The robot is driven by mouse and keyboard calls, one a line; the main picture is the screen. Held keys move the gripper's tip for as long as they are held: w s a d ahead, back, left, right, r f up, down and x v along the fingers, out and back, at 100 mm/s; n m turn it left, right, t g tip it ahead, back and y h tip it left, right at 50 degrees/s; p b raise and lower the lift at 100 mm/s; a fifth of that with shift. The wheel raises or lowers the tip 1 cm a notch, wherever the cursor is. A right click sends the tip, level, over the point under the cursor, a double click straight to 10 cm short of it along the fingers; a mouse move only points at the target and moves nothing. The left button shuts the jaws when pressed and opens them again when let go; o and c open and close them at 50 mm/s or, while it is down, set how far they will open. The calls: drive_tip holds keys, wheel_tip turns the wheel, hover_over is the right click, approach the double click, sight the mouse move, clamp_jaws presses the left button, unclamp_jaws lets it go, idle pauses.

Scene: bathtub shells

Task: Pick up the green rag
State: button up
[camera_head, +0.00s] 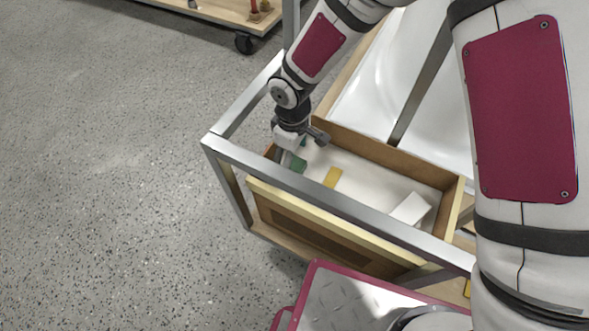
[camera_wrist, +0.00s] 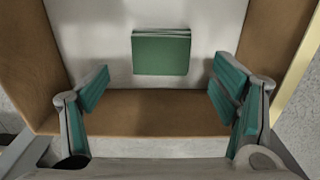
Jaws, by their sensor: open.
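The green rag (camera_wrist: 160,54) is a folded, roughly square cloth lying on the white floor of a wooden box. In the wrist view it lies ahead of my gripper (camera_wrist: 160,92), roughly centred between the open fingers and apart from them. The fingers have green inner pads, and nothing is between them. In the head view my gripper (camera_head: 289,160) points down at the left end of the box, and the rag (camera_head: 298,164) shows only in part beside it. How high the fingertips are above the rag is hard to tell.
The wooden box (camera_head: 400,157) has brown side walls around the rag. A yellow item (camera_head: 332,177) and a white block (camera_head: 410,208) lie farther right inside it. A metal frame rail (camera_head: 330,201) runs along the near side. A white tub shell (camera_head: 380,85) stands behind.

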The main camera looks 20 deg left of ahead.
sight(295, 166)
drive_tip(key=f, duration=0.1)
drive_tip(key=f+b, duration=0.1)
drive_tip(key=f, duration=0.1)
drive_tip(key=f+b, duration=0.1)
drive_tip(key=f, duration=0.1)
drive_tip(key=shift+s+d, duration=0.15)
drive_tip(key=shift+d, duration=0.15)
drive_tip(key=shift+r, duration=0.1)
drive_tip(key=c, duration=1.3)
drive_tip(key=shift+c, duration=0.2)
wheel_tip(295, 166, up, 10)
drive_tip(key=p, duration=0.4)
